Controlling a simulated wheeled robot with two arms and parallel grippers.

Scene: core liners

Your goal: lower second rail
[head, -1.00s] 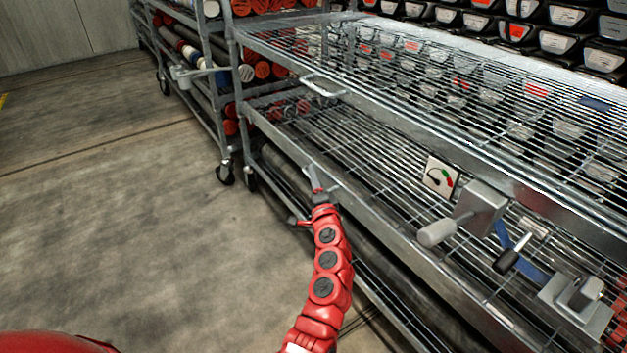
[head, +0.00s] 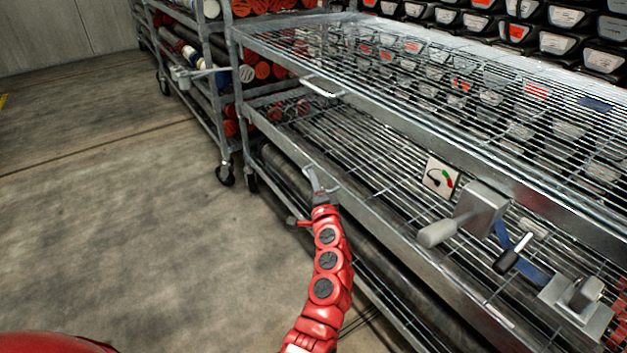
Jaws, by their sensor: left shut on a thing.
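A wire-mesh rack has an upper shelf with a metal front rail (head: 420,140) and a lower shelf with a second front rail (head: 385,232). A grey handle (head: 323,88) sits on the upper rail. Another grey handle (head: 311,176) sits on the lower rail, partly hidden by my gripper. My left gripper (head: 318,192) is at the lower rail's front face and shut on this lower handle. Its fingers are small and partly hidden. My right gripper is not in view.
A grey box with a knob (head: 478,212), a gauge plate (head: 440,177) and a blue clamp-like tool (head: 530,265) are on the rack at right. A wheeled cart with tubes (head: 200,85) stands at back left. The concrete floor (head: 100,220) at left is clear.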

